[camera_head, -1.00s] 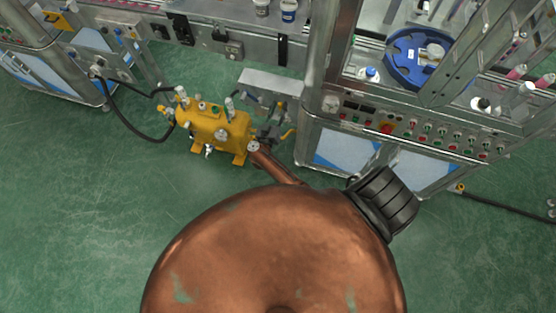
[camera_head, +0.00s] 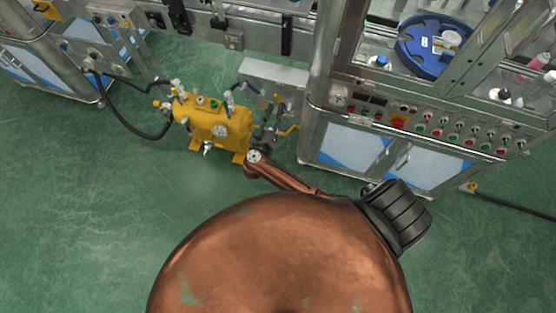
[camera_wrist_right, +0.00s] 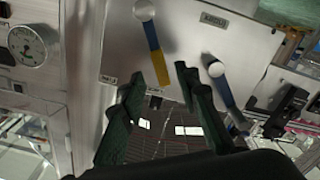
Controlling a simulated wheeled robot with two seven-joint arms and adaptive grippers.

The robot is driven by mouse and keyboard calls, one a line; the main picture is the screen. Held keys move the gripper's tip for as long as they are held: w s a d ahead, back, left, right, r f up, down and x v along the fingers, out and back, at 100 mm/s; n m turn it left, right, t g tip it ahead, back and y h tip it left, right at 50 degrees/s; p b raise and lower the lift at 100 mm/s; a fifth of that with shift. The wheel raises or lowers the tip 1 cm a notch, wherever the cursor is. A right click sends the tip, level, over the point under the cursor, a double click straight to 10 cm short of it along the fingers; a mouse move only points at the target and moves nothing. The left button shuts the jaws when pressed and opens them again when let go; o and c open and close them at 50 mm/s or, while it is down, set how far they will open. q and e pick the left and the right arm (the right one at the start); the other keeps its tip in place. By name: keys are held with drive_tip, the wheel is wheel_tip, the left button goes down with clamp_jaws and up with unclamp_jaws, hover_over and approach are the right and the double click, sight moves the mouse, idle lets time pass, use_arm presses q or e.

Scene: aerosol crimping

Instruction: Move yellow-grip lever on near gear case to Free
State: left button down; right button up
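In the right wrist view, a lever with a white ball knob and a blue and yellow grip (camera_wrist_right: 158,62) stands on a pale metal plate, the face of the gear case (camera_wrist_right: 185,45). A second lever with a white knob and dark blue grip (camera_wrist_right: 220,82) stands to its right. Small label plates sit on the face; I cannot read them surely. My right gripper (camera_wrist_right: 160,92) is open, its two dark green fingers apart at the lower end of the yellow grip, with nothing clearly held. In the head view my right gripper (camera_head: 265,133) is small and dark beside the yellow tank. My left gripper is out of view.
A yellow tank (camera_head: 213,122) with fittings and a black hose (camera_head: 125,118) stands left of my arm. A steel cabinet with a button panel (camera_head: 430,125) is at the right. A round gauge (camera_wrist_right: 27,45) is at the left in the wrist view. Green floor is open at left.

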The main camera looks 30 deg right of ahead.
drive_tip(key=s+a+f+n+t+y, duration=0.1)
drive_tip(key=s+f+n+y, duration=0.1)
drive_tip(key=f, duration=0.7)
drive_tip(key=s+a+f+n+t+y+b, duration=0.1)
drive_tip(key=s+a+f+n+y, duration=0.1)
drive_tip(key=f, duration=0.7)
drive_tip(key=s+a+f+n+t+y, duration=0.1)
drive_tip(key=s+f+n+y, duration=0.2)
drive_tip(key=f+y, duration=0.4)
drive_tip(key=shift+s+a+f+t+y+b, duration=0.35)
drive_tip(key=shift+s+f, duration=0.55)
drive_tip(key=shift+f, duration=0.3)
drive_tip(key=shift+d, duration=0.1)
drive_tip(key=shift+c, duration=0.2)
